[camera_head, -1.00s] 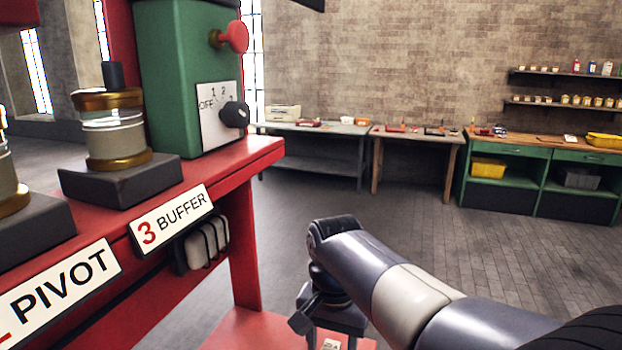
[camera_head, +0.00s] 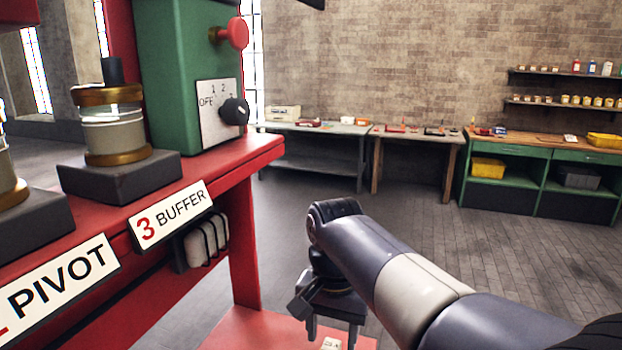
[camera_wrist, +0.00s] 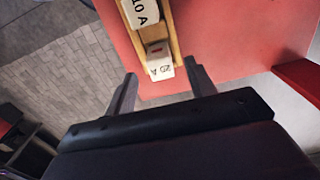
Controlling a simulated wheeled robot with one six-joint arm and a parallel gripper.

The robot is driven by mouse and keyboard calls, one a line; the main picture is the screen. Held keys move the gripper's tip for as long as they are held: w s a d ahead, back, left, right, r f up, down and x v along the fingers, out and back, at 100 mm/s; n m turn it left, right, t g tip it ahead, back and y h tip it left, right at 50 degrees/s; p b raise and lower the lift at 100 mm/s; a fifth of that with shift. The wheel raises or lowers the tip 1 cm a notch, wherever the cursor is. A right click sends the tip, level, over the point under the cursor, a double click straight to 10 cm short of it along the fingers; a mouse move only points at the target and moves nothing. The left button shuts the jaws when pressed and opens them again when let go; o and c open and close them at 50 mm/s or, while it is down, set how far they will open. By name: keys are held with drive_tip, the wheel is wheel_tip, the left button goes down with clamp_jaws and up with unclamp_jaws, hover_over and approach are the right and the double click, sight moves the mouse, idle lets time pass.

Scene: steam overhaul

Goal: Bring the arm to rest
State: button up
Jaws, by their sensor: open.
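My arm reaches in from the lower right of the head view, and my gripper (camera_head: 335,330) points down at its end. The gripper is above a low red surface (camera_head: 235,335). In the wrist view my gripper (camera_wrist: 160,85) is open, its two dark fingers apart. Nothing is held between the fingers. I cannot tell the height of the fingertips above the red surface.
At left is a red bench (camera_head: 250,155) with a green box (camera_head: 165,80) carrying a red knob (camera_head: 236,34) and a black dial (camera_head: 235,111). A glass-and-brass cylinder (camera_head: 113,130) stands on it. The floor (camera_head: 430,230) beyond is clear up to the far benches (camera_head: 310,130).

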wheel_tip(320, 180, down, 2)
drive_tip(key=shift+f, duration=0.1)
drive_tip(key=shift+p, duration=0.4)
wheel_tip(320, 180, up, 5)
drive_tip(key=p, duration=0.4)
drive_tip(key=shift+w, duration=0.1)
wheel_tip(320, 180, up, 5)
drive_tip(key=w+p, duration=0.1)
drive_tip(key=p, duration=0.3)
drive_tip(key=w+d+f+b, duration=0.1)
drive_tip(key=w+f, duration=0.1)
drive_tip(key=w+d+f+b, duration=0.1)
drive_tip(key=w+d+f, duration=0.1)
drive_tip(key=f, duration=0.1)
drive_tip(key=w+d+f+b, duration=0.1)
drive_tip(key=w+d+f, duration=0.1)
drive_tip(key=w+f, duration=0.1)
drive_tip(key=shift+f, duration=0.2)
drive_tip(key=w+d+f+b, duration=0.2)
drive_tip(key=w+d+f, duration=0.3)
drive_tip(key=f, duration=0.5)
drive_tip(key=shift+d+n+b, duration=0.3)
drive_tip(key=shift+d, duration=0.55)
